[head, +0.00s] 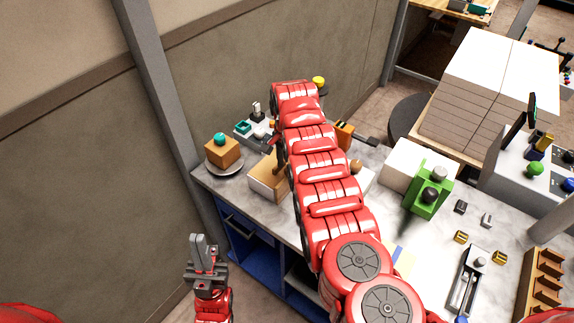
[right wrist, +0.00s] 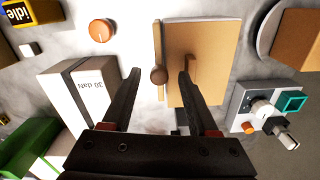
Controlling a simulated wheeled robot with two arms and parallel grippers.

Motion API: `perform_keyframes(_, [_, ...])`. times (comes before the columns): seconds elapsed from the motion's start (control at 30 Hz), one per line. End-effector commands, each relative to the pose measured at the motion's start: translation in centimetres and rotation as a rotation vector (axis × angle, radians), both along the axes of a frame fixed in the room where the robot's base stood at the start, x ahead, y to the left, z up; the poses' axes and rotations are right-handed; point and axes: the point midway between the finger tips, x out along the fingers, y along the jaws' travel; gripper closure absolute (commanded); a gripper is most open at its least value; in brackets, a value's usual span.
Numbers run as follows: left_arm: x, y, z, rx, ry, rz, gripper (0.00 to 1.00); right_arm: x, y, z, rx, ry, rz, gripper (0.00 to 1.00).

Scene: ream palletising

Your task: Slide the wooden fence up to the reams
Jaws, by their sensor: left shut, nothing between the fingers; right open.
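The wooden fence (right wrist: 159,40) is a thin upright strip in the right wrist view, with a round brown knob (right wrist: 158,75). A tan-topped block (right wrist: 205,50) lies beside it on the right; I cannot tell whether they touch. A brown hooked piece (right wrist: 191,64) shows over the block. My right gripper (right wrist: 160,78) is open, its fingertips appearing on either side of the knob, with nothing gripped. In the head view the block (head: 265,184) shows left of my right arm, which hides the gripper and much of the fence. My left gripper (head: 205,252) is shut and empty, away from the table.
A white box with print (right wrist: 88,90) stands left of the fence. A grey device with a teal button (right wrist: 292,102) is at the right. A plate with an orange block (head: 222,152) sits at the table's left corner. A green device (head: 428,190) stands right of my arm.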

Motion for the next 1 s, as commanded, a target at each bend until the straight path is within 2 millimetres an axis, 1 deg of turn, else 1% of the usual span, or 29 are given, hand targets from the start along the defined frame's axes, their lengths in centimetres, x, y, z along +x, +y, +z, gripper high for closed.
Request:
perform_keyframes(0.07, [0.0, 0.0, -0.2, 0.0, 0.0, 0.0, 1.0, 0.1, 0.0, 0.3, 0.001, -0.002, 0.0, 0.4])
perform_keyframes(0.17, [0.0, 0.0, -0.8, 0.0, 0.0, 0.0, 1.0, 0.2, 0.1, 1.5, 0.001, -0.008, 0.001, 0.4])
perform_keyframes(0.27, [0.0, 0.0, -1.7, 0.0, 0.0, 0.0, 1.0, 0.2, 0.1, 3.4, 0.001, -0.006, 0.0, 0.4])
perform_keyframes(0.33, [0.0, 0.0, -2.5, 0.0, 0.0, 0.0, 1.0, 0.2, 0.2, 5.4, 0.003, -0.007, 0.0, 0.4])
perform_keyframes(0.5, [0.0, 0.0, -3.4, 0.0, 0.0, 0.0, 1.0, 0.1, 0.2, 9.3, 0.003, -0.004, 0.0, 0.4])
perform_keyframes(0.67, [0.0, 0.0, -4.0, 0.0, 0.0, 0.0, 1.0, 0.0, 0.2, 11.7, -0.001, -0.003, 0.001, 0.4])
perform_keyframes(0.7, [0.0, 0.0, -3.0, 0.0, 0.001, 0.0, 1.0, 0.1, 0.0, 13.0, -0.001, -0.003, -0.001, 0.4])
perform_keyframes(0.73, [0.0, 0.0, -2.6, 0.0, 0.0, 0.0, 1.0, 0.1, 0.1, 13.6, -0.001, -0.003, 0.0, 0.4])
perform_keyframes(0.87, [0.0, 0.0, -1.4, 0.0, 0.0, 0.0, 1.0, -0.1, 0.2, 15.4, -0.004, -0.002, 0.001, 0.4])
perform_keyframes(0.9, [0.0, 0.0, -0.5, 0.0, 0.0, 0.0, 1.0, -0.1, 0.3, 16.2, -0.003, -0.001, 0.002, 0.4])
perform_keyframes(1.0, [0.0, 0.0, 0.4, 0.0, 0.0, 0.0, 1.0, 0.0, 0.4, 17.1, -0.003, -0.003, 0.002, 0.4])
